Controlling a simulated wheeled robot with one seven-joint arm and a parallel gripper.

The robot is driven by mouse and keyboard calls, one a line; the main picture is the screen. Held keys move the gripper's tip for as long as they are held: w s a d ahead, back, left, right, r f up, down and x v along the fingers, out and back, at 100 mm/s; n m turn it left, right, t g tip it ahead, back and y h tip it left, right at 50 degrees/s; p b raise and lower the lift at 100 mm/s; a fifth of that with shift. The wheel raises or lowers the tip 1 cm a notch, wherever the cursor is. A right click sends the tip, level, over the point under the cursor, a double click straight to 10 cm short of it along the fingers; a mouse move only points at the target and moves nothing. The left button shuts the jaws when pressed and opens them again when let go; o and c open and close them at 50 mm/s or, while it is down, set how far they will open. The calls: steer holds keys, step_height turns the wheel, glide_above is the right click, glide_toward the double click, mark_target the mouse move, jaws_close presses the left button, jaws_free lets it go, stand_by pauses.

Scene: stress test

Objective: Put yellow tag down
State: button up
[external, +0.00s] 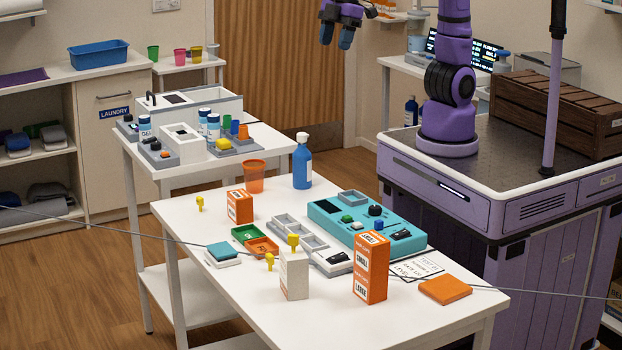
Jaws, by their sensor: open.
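Three small yellow pieces that could be the yellow tag show on the white table (395,327). One yellow piece (200,203) is near the far left edge. Another yellow piece (270,262) is near the front left, beside the white carton (294,275). A third yellow piece (293,242) shows at the carton's top; I cannot tell whether it rests on it or stands behind. My gripper (337,37) is at the top of the view, high above and beyond the table. It is open, its fingers point down, and nothing shows between them.
An orange-and-white box (371,267), a teal control panel (366,222), a grey tray (300,232), a blue bottle (302,165) and an orange cup (254,176) crowd the table. A thin cable (130,226) crosses the view.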

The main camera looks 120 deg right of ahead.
steer(key=s+d+m+t, duration=0.1)
steer(key=s+d, duration=0.3)
steer(key=s, duration=0.8)
steer(key=s+d+f+m+t, duration=0.1)
steer(key=s+d+m, duration=0.2)
steer(key=s, duration=0.9)
steer(key=shift+d, duration=0.4)
